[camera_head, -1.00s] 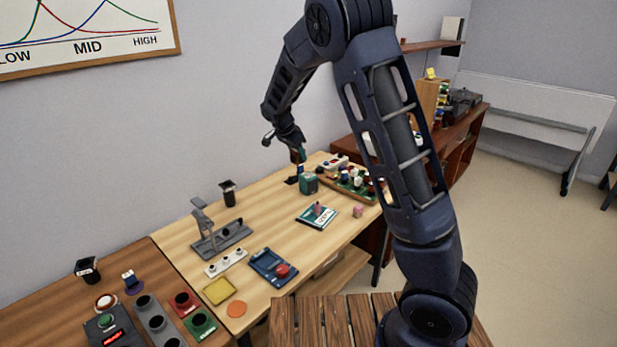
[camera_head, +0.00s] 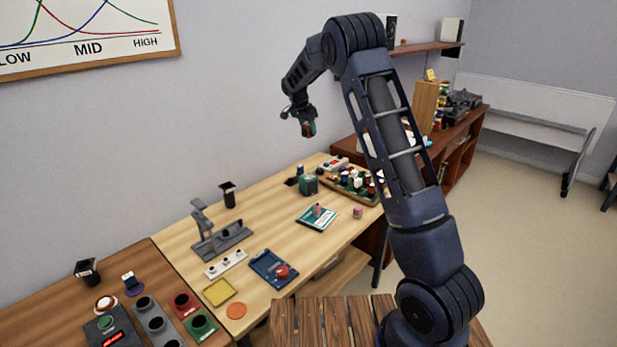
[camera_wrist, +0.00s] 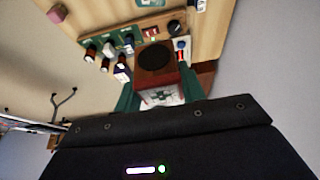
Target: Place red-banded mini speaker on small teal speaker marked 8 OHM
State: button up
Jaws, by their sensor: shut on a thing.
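My gripper (camera_head: 309,130) is raised well above the back of the light wooden table and is shut on the red-banded mini speaker. In the wrist view the mini speaker (camera_wrist: 153,60) shows a reddish-brown face with a dark round cone, between the green fingers of my gripper (camera_wrist: 158,95). The small teal speaker (camera_head: 308,185) stands on the table below my gripper, apart from it. Its marking is too small to read here. I cannot pick it out in the wrist view.
A tray of several small parts (camera_head: 342,188) lies right of the teal speaker. A small blue thing (camera_head: 300,169) stands behind it. A teal booklet (camera_head: 311,224) and a pink block (camera_head: 358,212) lie nearer. A grey stand (camera_head: 222,243) is at the left.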

notch_tip(320, 180, down, 20)
jog(key=shift+r, duration=0.1)
dwell(0.5)
jog(key=o, duration=1)
